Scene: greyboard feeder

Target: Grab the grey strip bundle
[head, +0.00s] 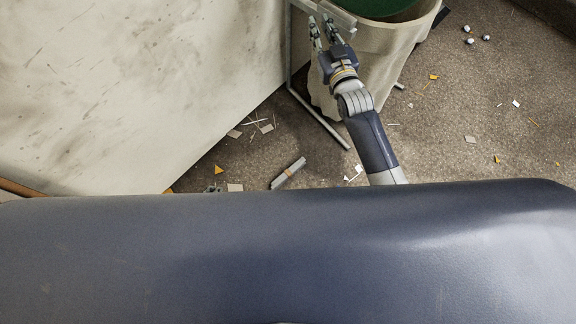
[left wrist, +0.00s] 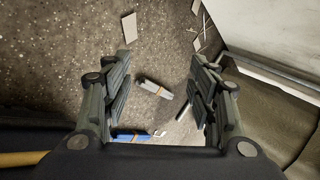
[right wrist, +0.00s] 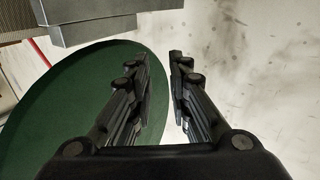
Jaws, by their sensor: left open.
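The grey strip bundle (head: 288,173) lies on the floor, bound with an orange band. In the left wrist view the bundle (left wrist: 153,89) shows between and beyond the fingers of my left gripper (left wrist: 160,68). That gripper is open and empty, apart from the bundle. My left gripper does not show in the head view. My right gripper (head: 320,21) is up by the bin in the head view. In the right wrist view my right gripper (right wrist: 158,57) has its fingers a little apart with nothing between them.
A pale bin (head: 383,50) with a green inside stands at the top, beside a metal frame leg (head: 320,118). A large stained pale panel (head: 120,90) fills the left. Scraps litter the floor. A blue item (left wrist: 130,136) lies near my left gripper.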

